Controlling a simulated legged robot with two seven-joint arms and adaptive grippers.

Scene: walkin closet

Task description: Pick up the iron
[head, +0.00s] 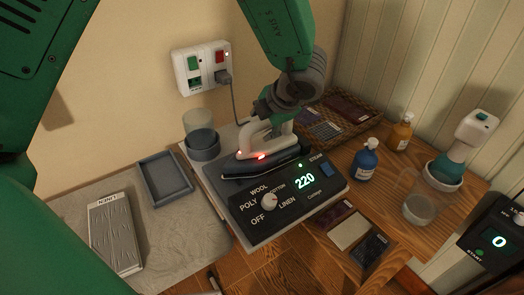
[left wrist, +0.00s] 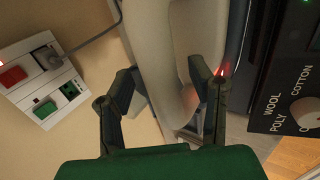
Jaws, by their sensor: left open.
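The iron (head: 258,165) has a white handle, a dark body and red lights. It rests on the grey station with the dial and a display reading 220 (head: 285,200). My left gripper (head: 270,112) is open at the iron's handle, which it partly covers in the head view. In the left wrist view the pale handle (left wrist: 192,40) runs between the two spread fingers of my left gripper (left wrist: 162,105). The right finger is close to the handle; I cannot tell whether it touches. My right gripper is not in view.
A wall socket (head: 202,68) with a plugged cord is behind. A grey cup (head: 203,145) stands left of the iron. A blue bottle (head: 365,160), an orange bottle (head: 400,132) and a wicker tray (head: 375,122) are to the right. A blue-grey tray (head: 166,199) lies left.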

